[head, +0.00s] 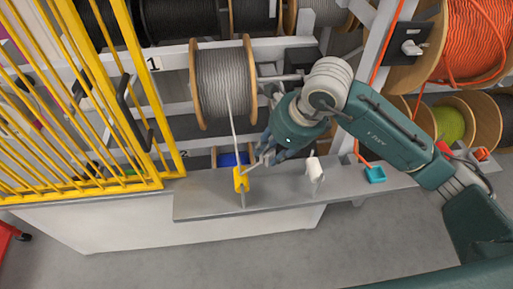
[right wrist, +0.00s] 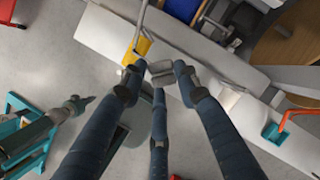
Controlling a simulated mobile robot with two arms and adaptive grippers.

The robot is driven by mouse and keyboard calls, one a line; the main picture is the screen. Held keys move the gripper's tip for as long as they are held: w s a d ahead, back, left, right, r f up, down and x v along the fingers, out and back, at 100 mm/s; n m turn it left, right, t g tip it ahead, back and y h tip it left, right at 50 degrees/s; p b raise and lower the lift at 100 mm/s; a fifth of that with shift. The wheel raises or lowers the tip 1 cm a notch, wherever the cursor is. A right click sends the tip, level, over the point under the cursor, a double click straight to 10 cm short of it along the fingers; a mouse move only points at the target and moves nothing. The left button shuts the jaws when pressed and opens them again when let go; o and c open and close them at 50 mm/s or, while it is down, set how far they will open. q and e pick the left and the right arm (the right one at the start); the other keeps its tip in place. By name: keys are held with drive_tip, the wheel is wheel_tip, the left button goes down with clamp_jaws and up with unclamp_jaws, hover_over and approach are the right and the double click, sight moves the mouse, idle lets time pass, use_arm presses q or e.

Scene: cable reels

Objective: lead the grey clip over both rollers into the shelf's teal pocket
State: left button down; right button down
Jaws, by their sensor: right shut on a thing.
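My right gripper (head: 262,160) is shut on the grey clip (right wrist: 160,72), which shows between its fingertips in the right wrist view. In the head view the fingers hide most of the clip. The grey cable (head: 235,125) runs from its reel (head: 224,82) down to the yellow roller (head: 241,179). The gripper is just right of that roller. The white roller (head: 315,168) stands farther right on the shelf (head: 280,200), with no cable visible at it. The teal pocket (head: 375,174) is at the shelf's right. My left gripper (right wrist: 78,104) shows small in the right wrist view; its opening is unclear.
An orange cable (head: 358,140) hangs down into the teal pocket. A yellow barrier (head: 110,110) stands left of the reel. Orange (head: 470,40) and green (head: 450,122) reels are at the right. Open floor (head: 370,240) lies in front of the shelf.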

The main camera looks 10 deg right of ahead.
drive_tip(key=d+b, duration=0.5)
drive_tip(key=d, duration=1.7)
drive_tip(key=shift+w, duration=0.4)
